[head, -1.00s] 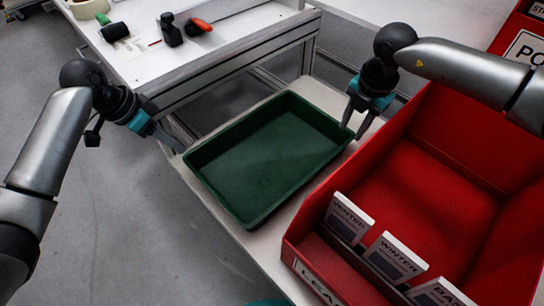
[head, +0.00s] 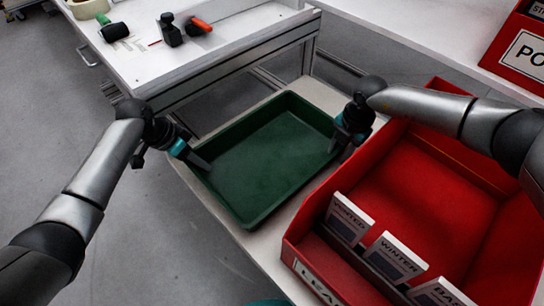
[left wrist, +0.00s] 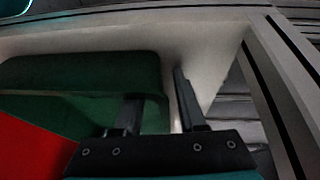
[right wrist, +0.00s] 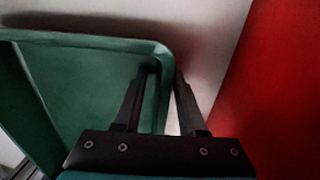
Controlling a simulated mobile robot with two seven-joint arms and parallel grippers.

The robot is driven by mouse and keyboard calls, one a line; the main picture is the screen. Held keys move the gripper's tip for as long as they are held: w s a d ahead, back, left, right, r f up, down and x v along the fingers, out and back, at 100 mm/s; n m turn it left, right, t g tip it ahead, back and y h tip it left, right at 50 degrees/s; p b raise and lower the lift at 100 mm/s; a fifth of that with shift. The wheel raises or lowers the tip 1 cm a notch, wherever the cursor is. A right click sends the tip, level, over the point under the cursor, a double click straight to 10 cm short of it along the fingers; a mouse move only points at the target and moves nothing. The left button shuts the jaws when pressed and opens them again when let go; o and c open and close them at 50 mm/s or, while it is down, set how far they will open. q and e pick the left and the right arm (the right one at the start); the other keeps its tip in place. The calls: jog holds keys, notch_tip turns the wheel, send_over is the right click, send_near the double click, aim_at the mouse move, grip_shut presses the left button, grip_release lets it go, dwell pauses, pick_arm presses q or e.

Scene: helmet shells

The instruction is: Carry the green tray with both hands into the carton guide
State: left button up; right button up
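The green tray (head: 262,165) is empty and lies flat on a pale surface (head: 262,240) in the head view. My left gripper (head: 200,162) is at the tray's left wall. In the left wrist view (left wrist: 160,100) its fingers are apart, one inside the tray and one outside, with the wall between them. My right gripper (head: 342,145) is at the tray's right wall. In the right wrist view (right wrist: 160,95) its fingers also stand apart on either side of the wall. I cannot make out a carton guide for certain.
A red bin (head: 425,180) with several white cards (head: 395,258) stands close to the tray's right side. Behind is a white workbench (head: 245,28) with tools, including a red-handled one (head: 202,25). Another red box (head: 522,50) is at the top right.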

pick_arm(q)
jog(key=shift+c, duration=0.4)
pick_arm(e)
jog(key=shift+c, duration=0.4)
pick_arm(q)
grip_shut()
pick_arm(e)
grip_shut()
pick_arm(q)
jog(key=shift+s, duration=0.1)
